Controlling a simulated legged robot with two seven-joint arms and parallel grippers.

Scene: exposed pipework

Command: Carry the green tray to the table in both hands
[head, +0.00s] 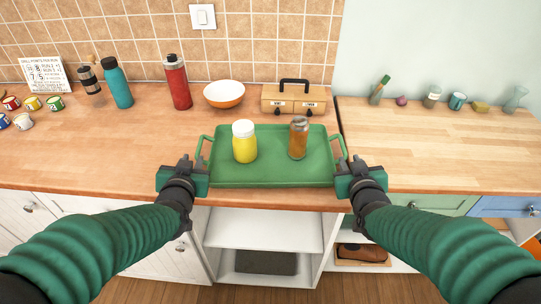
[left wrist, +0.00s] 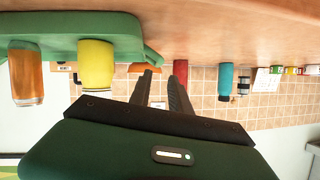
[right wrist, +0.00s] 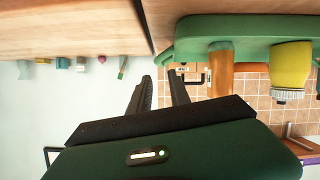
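The green tray (head: 270,177) rests on the wooden counter near its front edge, with a raised handle at each short end. A yellow jar with a white lid (head: 244,143) and an orange-brown jar (head: 298,139) stand upright on it. My left gripper (head: 188,165) is by the tray's left handle (head: 202,147); in the left wrist view its fingers (left wrist: 163,70) are apart with nothing clearly between them. My right gripper (head: 355,166) is by the right handle (head: 343,147); in the right wrist view its fingers (right wrist: 159,78) are also apart. The table is not identifiable here.
Behind the tray are a white-and-orange bowl (head: 224,94), a tan toolbox (head: 294,98), a red bottle (head: 178,82) and a teal bottle (head: 116,83). Several mugs stand far left. A lighter counter (head: 430,150) adjoins right. An open shelf (head: 265,230) lies below.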

